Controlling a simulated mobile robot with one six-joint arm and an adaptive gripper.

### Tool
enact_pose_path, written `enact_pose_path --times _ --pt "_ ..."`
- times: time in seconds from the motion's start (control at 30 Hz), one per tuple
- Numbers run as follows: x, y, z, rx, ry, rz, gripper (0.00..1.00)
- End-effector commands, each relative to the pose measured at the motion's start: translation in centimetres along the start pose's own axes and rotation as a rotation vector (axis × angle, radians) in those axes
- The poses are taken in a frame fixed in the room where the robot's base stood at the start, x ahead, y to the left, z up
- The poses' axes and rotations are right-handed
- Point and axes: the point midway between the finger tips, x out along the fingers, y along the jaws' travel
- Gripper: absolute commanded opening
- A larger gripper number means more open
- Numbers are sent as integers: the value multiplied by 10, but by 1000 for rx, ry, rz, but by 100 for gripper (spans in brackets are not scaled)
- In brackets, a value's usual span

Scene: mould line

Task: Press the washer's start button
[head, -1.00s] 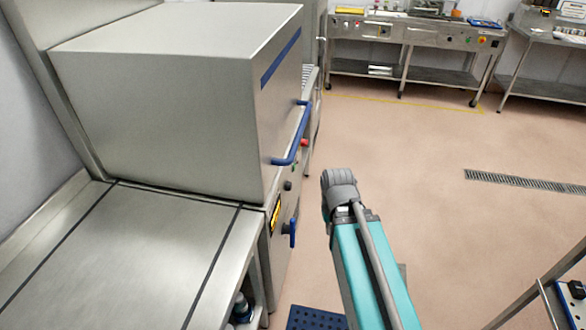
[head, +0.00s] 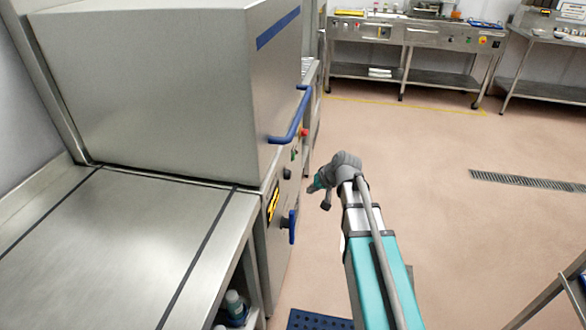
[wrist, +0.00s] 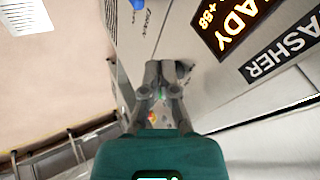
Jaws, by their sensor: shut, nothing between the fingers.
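The washer is a large steel hood machine (head: 150,95) on the left in the head view. Its side panel carries a lit amber display (head: 273,205), a dark round knob (head: 287,173), a small green button (head: 294,153) and a red button (head: 304,132). The wrist view shows the display reading "READY" (wrist: 235,20) and a "WASHER" label (wrist: 285,50). My gripper (head: 313,187) is just right of the panel, apart from it in the head view. In the wrist view its fingers (wrist: 165,68) are shut and empty; a green spot shows between their linkages, partly hidden.
A blue hood handle (head: 290,125) juts out above the panel, and a blue valve lever (head: 292,227) sits low on it. A steel table (head: 110,240) adjoins the washer, with bottles (head: 236,305) beneath. Open floor (head: 430,180) lies to the right.

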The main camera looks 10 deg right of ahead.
Motion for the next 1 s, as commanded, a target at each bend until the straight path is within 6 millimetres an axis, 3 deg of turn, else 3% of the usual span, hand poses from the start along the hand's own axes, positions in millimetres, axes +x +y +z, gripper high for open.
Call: enact_pose_path --times 0.03,0.1,0.5,0.8,1.0 --pt "20 10 -12 10 32 -26 0" --pt "32 14 -27 25 80 -66 0" --pt "88 55 -118 143 361 -263 0" --pt "113 97 -178 254 557 -368 0" --pt "117 115 -200 303 631 -402 0"
